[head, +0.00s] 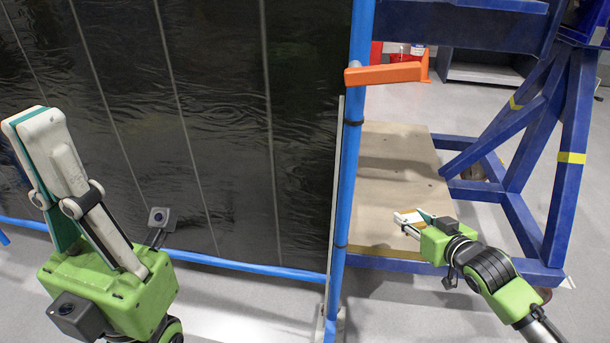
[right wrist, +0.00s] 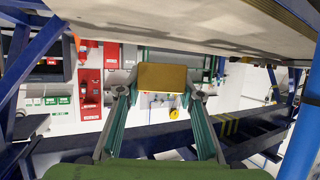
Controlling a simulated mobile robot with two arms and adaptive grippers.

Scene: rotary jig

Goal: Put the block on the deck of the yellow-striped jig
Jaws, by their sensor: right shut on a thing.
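The yellow-striped jig is a blue frame (head: 562,190) with yellow bands on its posts, at the right of the head view. Its deck is a pale wooden board (head: 392,165), which also spans the top of the right wrist view (right wrist: 215,28). My right gripper (head: 406,222) is over the deck's near right part in the head view. In the right wrist view it is shut on the yellow-tan block (right wrist: 162,76), held between the fingertips. The block is hard to make out in the head view. My left gripper (head: 36,118) is raised at the far left, its fingers together and empty.
A dark panel (head: 180,120) fills the left and middle. A blue upright post (head: 348,150) with an orange handle (head: 383,74) stands left of the deck. Blue diagonal beams rise on the deck's right. Grey floor (head: 400,315) is clear in front.

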